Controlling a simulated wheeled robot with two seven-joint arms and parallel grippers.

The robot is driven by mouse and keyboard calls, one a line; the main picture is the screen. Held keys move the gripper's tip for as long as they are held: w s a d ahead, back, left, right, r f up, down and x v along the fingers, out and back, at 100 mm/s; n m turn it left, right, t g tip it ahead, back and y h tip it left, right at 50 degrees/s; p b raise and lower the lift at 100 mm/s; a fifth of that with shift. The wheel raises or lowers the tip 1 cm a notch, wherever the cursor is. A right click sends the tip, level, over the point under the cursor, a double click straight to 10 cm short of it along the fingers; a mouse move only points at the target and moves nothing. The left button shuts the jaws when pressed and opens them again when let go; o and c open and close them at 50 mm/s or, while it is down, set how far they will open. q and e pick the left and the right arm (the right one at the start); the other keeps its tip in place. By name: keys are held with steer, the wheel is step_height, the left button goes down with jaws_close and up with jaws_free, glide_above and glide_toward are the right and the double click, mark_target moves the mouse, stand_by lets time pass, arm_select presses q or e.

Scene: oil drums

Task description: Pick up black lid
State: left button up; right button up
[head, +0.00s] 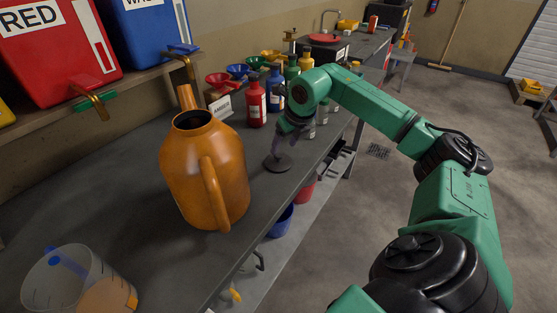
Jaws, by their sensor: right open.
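The black lid (275,164) is a small dark disc lying on the dark workbench (140,155), near its front edge. It sits to the right of a large orange jug (204,170). My right gripper (281,148) reaches down from above, its fingers open and right over the lid. The fingers are small and dark in this view, and I cannot tell whether they touch the lid. My left gripper is not in view.
Red (256,104) and blue bottles stand just behind my right gripper, with coloured funnels beyond. A clear measuring jug (75,279) stands at the lower left. Red and blue containers with taps sit on a shelf above. The bench around the lid is clear.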

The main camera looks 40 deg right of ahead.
mark_target(278, 155)
steer(key=x, duration=0.2)
steer(key=p+x, duration=0.2)
steer(key=x, duration=0.1)
steer(key=shift+w+f, duration=0.15)
steer(key=shift+w, duration=0.2)
steer(key=shift+d+f, duration=0.1)
steer(key=shift+f, duration=0.15)
steer(key=shift+w, duration=0.1)
steer(key=shift+c, duration=0.9)
jaws_close()
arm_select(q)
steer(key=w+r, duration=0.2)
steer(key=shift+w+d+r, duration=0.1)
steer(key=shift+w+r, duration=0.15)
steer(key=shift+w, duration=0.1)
arm_select(e)
steer(key=shift+r, duration=0.15)
